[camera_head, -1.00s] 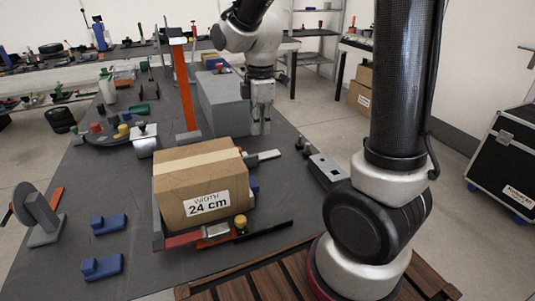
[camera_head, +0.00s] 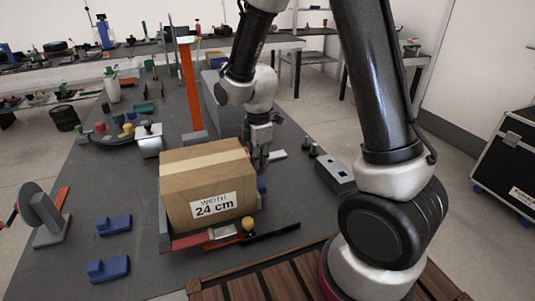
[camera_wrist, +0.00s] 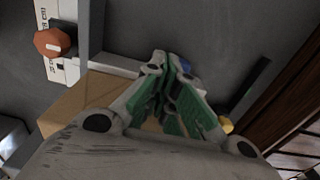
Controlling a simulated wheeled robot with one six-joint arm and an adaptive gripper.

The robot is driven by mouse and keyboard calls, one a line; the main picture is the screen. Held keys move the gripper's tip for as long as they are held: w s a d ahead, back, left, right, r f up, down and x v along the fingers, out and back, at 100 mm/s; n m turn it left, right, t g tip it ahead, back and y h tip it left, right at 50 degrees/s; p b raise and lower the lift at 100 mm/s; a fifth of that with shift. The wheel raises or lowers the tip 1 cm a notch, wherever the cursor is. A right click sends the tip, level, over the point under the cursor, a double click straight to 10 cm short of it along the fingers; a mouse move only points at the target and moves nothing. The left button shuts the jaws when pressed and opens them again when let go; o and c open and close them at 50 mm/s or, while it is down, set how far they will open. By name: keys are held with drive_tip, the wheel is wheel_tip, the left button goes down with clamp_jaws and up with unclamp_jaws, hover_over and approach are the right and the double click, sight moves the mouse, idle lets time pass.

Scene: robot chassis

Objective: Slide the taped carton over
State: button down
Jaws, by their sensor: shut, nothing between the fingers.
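The brown taped carton (camera_head: 192,190), with a tape strip on top and a label reading "WIDTH 24 cm", sits upright in a low holder on the grey table (camera_head: 140,258). My gripper (camera_head: 260,166) is shut and empty, low beside the carton's far right edge. I cannot tell whether it touches the carton. In the wrist view my fingers (camera_wrist: 172,66) are closed together, and part of the carton (camera_wrist: 82,102) shows to their left. The rest of it is hidden behind my gripper.
A red plate (camera_head: 187,241) and a black bar (camera_head: 272,232) lie in front of the carton. Two blue blocks (camera_head: 114,225) lie to its left. A grey box (camera_head: 335,174) lies to the right. An orange upright (camera_head: 190,85) stands behind.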

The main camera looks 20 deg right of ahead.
drive_tip(key=shift+a, duration=0.5)
drive_tip(key=shift+a, duration=0.1)
drive_tip(key=shift+a, duration=0.75)
drive_tip(key=shift+d, duration=0.15)
